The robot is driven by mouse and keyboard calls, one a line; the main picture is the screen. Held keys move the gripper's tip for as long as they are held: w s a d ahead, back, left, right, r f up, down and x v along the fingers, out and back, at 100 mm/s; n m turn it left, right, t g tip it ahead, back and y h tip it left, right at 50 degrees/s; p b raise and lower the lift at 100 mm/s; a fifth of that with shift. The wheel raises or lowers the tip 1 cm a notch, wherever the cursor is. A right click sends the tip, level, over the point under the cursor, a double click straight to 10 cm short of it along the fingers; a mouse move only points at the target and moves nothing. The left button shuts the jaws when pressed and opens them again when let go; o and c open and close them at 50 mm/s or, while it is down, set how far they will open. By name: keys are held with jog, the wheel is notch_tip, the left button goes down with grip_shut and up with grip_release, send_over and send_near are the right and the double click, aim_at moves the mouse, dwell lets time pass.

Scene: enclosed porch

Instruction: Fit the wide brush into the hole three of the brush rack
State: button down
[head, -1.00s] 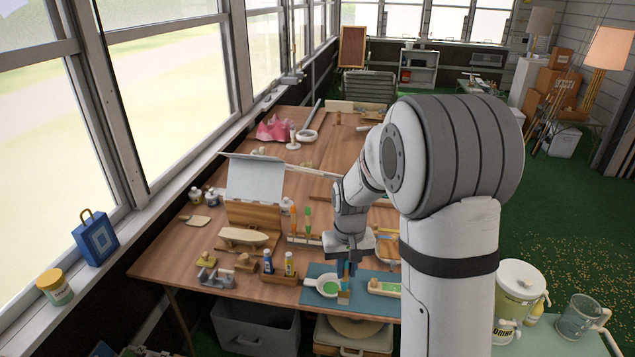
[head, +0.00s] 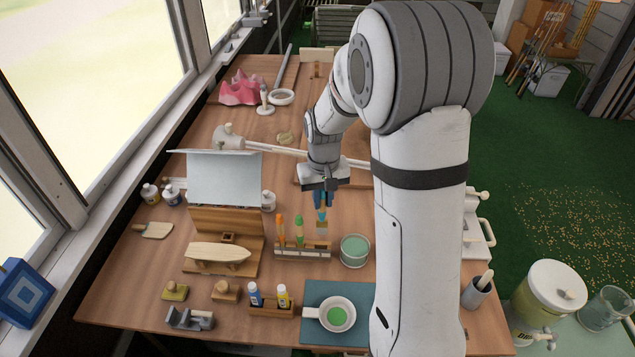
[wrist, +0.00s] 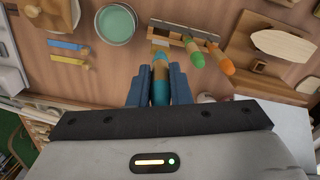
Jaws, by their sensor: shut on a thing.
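My gripper (head: 322,199) is shut on the wide brush (head: 322,217), which has a blue part and a tan band and hangs pointing down. In the wrist view the brush (wrist: 160,70) sits between the two blue fingers. The wooden brush rack (head: 303,250) stands on the table just below, and the brush's lower end shows over its right end. An orange-handled brush (head: 281,229) and a green-handled brush (head: 299,231) stand in the rack's left and middle parts. The wrist view shows the rack (wrist: 180,38) beyond the held brush; whether they touch cannot be told.
A green-filled round container (head: 355,251) stands close right of the rack. A wooden stand with a boat-shaped piece (head: 218,252) is to the left. Paint bottles in a holder (head: 270,304) and a white bowl (head: 337,314) on a teal mat (head: 315,291) are in front.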

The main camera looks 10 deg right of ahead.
aim_at(322, 222)
jog(key=shift+a, duration=0.2)
jog(key=shift+d, duration=0.1)
jog(key=shift+s+f+b, duration=0.1)
jog(key=shift+f+b, duration=1.95)
jog(key=shift+f, duration=0.5)
jog(key=shift+f+b, duration=2.05)
jog(key=shift+f, duration=0.5)
dwell(1.3)
jog(key=c, duration=0.6)
grip_release()
